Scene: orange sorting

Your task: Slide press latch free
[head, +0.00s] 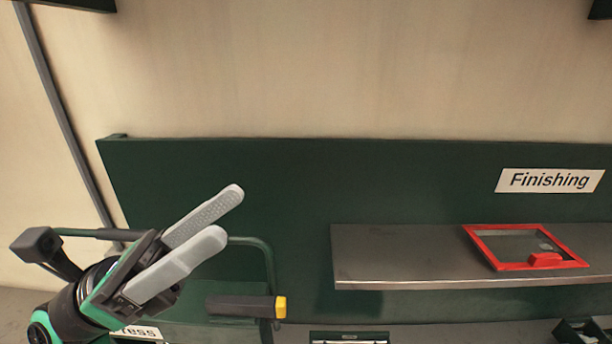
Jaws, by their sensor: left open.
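My left gripper (225,215) reaches in from the lower left, with its two light grey fingers apart and nothing between them. It appears in front of the dark green panel. A dark bar with a yellow end (280,307) lies below and to the right of the fingers, apart from them in the picture. I cannot tell whether this bar is the press latch. A green tube frame (268,262) bends down behind the bar. A white label (140,332) at the bottom left is partly hidden by my arm. My right gripper is not in view.
A grey metal shelf (400,262) runs along the right, under a white "Finishing" sign (550,181). A red-framed tray (487,246) with a red block (545,260) at its front lies on it. The shelf's left part is bare. A dark green crate (566,332) shows at the bottom right.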

